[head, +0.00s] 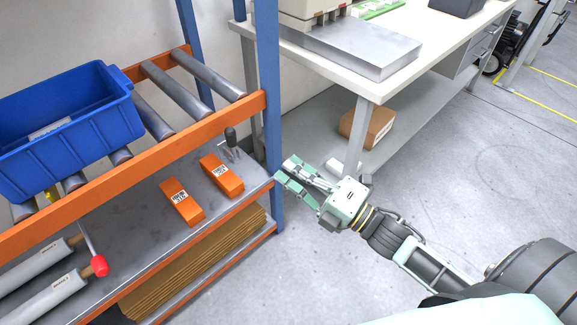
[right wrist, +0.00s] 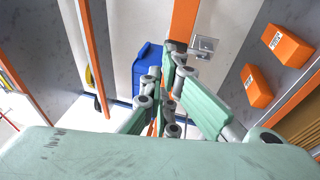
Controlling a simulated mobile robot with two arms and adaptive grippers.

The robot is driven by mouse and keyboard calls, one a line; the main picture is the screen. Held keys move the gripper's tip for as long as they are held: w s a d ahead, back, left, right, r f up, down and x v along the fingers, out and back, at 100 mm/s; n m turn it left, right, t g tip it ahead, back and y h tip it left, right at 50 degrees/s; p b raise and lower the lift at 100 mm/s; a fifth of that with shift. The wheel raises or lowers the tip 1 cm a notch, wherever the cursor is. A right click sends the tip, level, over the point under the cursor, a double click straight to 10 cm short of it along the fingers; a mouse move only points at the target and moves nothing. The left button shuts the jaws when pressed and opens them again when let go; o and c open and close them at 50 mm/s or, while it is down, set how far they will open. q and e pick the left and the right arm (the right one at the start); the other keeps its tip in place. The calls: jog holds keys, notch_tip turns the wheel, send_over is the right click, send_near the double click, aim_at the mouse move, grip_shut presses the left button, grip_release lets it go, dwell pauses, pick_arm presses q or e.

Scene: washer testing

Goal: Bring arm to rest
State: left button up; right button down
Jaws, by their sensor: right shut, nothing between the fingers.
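My right gripper (head: 283,173) is in the middle of the head view, with its arm coming in from the lower right. Its fingers are shut and empty, and they point left toward the blue rack post (head: 268,90). In the head view the fingertips overlap the post's edge near the lower shelf's right end; I cannot tell whether they touch it. The right wrist view shows the fingers (right wrist: 165,112) large in the middle. My left gripper is in neither view.
A rack on the left holds a blue bin (head: 65,125) on rollers.

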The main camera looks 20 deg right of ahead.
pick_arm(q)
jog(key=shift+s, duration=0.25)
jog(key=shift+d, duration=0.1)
pick_arm(e)
jog(key=s+d+f+m+g+h, duration=0.1)
jog(key=d+f+m+g+h, duration=0.3)
jog(key=f, duration=0.6)
jog(key=s+f+m+g+h, duration=0.1)
jog(key=s+f+m+h, duration=0.15)
jog(key=f+m, duration=0.55)
jog(key=s+d+f+m+g+h, duration=0.15)
jog(key=f+m+h, duration=0.25)
jog(key=f, duration=0.7)
jog(key=s+a+f+m+g, duration=0.3)
jog(key=s+f+g, duration=0.1)
jog(key=s+f, duration=0.45)
jog(key=s+a+f+m+g, duration=0.2)
jog(key=s+f+m+g, duration=0.25)
jog(key=s+f, duration=0.35)
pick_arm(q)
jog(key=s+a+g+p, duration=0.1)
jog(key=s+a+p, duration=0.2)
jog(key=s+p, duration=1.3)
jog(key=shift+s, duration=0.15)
pick_arm(e)
jog(key=s+d+r+n+g, duration=0.1)
jog(key=s+d, duration=0.2)
jog(key=s, duration=1.4)
jog(key=shift+s+r, duration=0.2)
jog(key=shift+s, duration=0.05)
